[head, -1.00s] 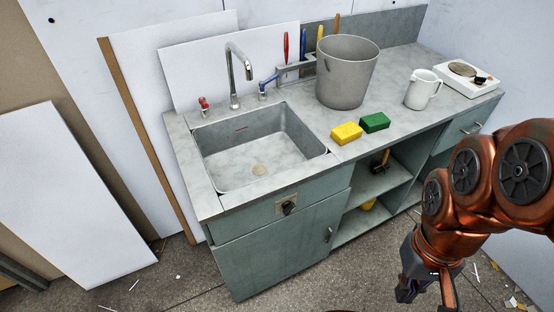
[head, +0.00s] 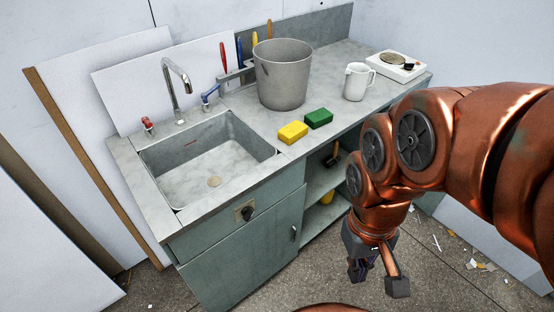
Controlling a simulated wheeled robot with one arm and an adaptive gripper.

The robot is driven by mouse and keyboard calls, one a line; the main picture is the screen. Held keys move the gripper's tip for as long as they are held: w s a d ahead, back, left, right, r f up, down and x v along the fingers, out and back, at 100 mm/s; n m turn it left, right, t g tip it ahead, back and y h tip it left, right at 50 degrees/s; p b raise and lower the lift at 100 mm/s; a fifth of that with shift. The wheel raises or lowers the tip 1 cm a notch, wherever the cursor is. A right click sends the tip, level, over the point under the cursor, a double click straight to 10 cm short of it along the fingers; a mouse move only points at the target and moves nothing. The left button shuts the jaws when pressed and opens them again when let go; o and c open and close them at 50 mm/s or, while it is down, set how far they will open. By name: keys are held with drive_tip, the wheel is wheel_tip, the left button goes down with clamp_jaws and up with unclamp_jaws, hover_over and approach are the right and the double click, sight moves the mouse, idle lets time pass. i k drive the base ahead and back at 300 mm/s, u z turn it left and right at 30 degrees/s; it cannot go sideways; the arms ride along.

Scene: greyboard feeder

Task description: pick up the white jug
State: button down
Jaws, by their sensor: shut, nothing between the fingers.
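The white jug (head: 355,83) stands upright on the grey worktop, right of the large grey bucket. Its handle points right. My gripper (head: 376,286) hangs low in front of the cabinet, over the floor, with its fingers pointing down. It is shut and empty, and is well below and apart from the jug. My copper arm reaches in from the right.
The bucket (head: 282,76) stands close left of the jug, and a hot plate (head: 398,66) is close right. A yellow sponge (head: 292,132) and a green sponge (head: 319,118) lie near the front edge. The sink (head: 208,165) is at left. Open shelves (head: 322,180) are below the worktop.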

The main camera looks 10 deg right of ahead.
sight(358, 74)
drive_tip(key=u, duration=3.3)
drive_tip(key=k, duration=1)
drive_tip(key=z, duration=2.25)
drive_tip(key=i, duration=0.5)
